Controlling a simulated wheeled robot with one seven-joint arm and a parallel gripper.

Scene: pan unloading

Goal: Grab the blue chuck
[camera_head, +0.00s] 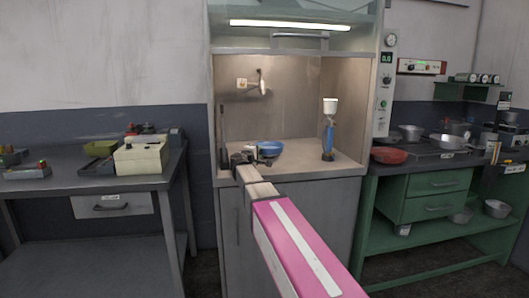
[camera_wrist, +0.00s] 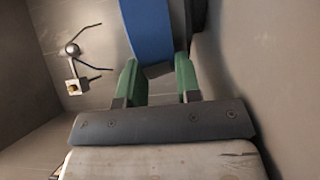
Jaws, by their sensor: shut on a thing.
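The blue chuck (camera_head: 270,148) looks like a shallow, round blue dish inside the lit cabinet, low over its worktop. My gripper (camera_head: 248,157) is at its left, near side. In the wrist view, my gripper's green fingers (camera_wrist: 157,72) are shut on a part of the blue chuck (camera_wrist: 148,28), which fills the gap between them and runs out of the top of the picture. The fingers hide its gripped edge. I cannot tell whether the chuck touches the worktop.
A blue stand with a white cup (camera_head: 329,125) stands to the right on the cabinet worktop (camera_head: 300,165). A wall fitting (camera_head: 258,84) is at the back. A green bench (camera_head: 410,210) with pans is at right, a grey table (camera_head: 60,180) at left.

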